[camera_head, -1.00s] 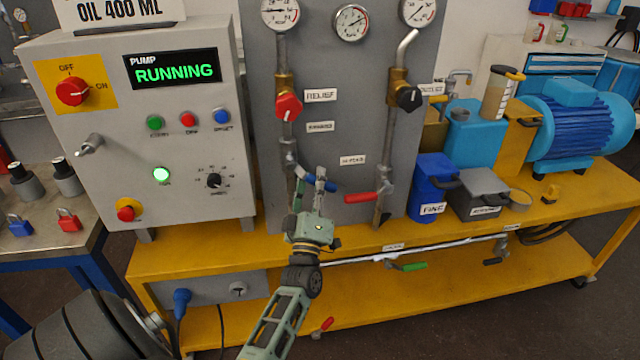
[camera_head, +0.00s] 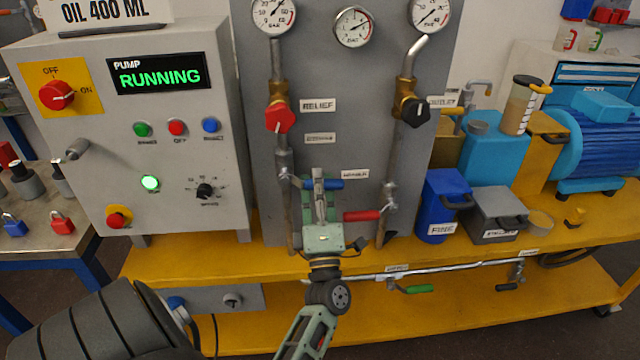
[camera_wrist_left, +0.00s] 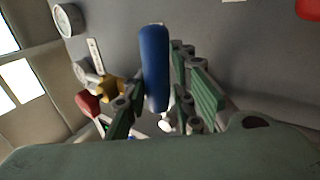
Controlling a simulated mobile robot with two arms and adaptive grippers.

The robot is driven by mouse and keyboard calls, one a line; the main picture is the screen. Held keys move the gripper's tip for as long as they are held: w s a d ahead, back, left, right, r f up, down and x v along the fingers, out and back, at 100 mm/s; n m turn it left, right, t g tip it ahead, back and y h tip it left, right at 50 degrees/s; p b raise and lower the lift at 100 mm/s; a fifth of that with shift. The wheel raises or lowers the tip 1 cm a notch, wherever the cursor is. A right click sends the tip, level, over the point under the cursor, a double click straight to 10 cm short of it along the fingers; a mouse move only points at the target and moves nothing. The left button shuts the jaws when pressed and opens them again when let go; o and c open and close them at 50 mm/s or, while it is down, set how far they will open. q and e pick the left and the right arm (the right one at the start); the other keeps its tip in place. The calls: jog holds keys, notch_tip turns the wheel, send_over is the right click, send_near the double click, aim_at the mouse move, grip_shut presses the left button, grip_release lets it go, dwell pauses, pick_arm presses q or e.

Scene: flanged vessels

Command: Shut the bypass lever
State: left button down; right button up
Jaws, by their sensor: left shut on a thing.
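A blue lever handle (camera_head: 336,184) sits on the left pipe of the grey panel, below the relief label. It points right and lies about level in the head view. My left gripper (camera_head: 319,181) has its fingers on either side of it and is shut on it. In the left wrist view the blue handle (camera_wrist_left: 155,68) stands between the green fingers (camera_wrist_left: 160,95). The small labels near the lever are too blurred to read surely. My right gripper is not in view.
A red lever (camera_head: 362,216) on the right pipe is close to the right of my left gripper. A red knob (camera_head: 280,116) and a black knob (camera_head: 412,111) are above. The control box (camera_head: 170,110) stands left, its display reading RUNNING. A yellow bench (camera_head: 200,262) is below.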

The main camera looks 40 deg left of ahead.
pick_arm(q)
jog(key=shift+r, duration=0.65)
jog(key=c, duration=1.6)
grip_release()
jog(key=shift+s+d, duration=0.1)
jog(key=shift+d, duration=0.05)
jog(key=shift+o, duration=0.2)
jog(key=shift+f, duration=0.1)
jog(key=shift+f, duration=0.1)
jog(key=shift+s+d+f, duration=0.1)
jog(key=shift+f, duration=0.05)
jog(key=v, duration=0.7)
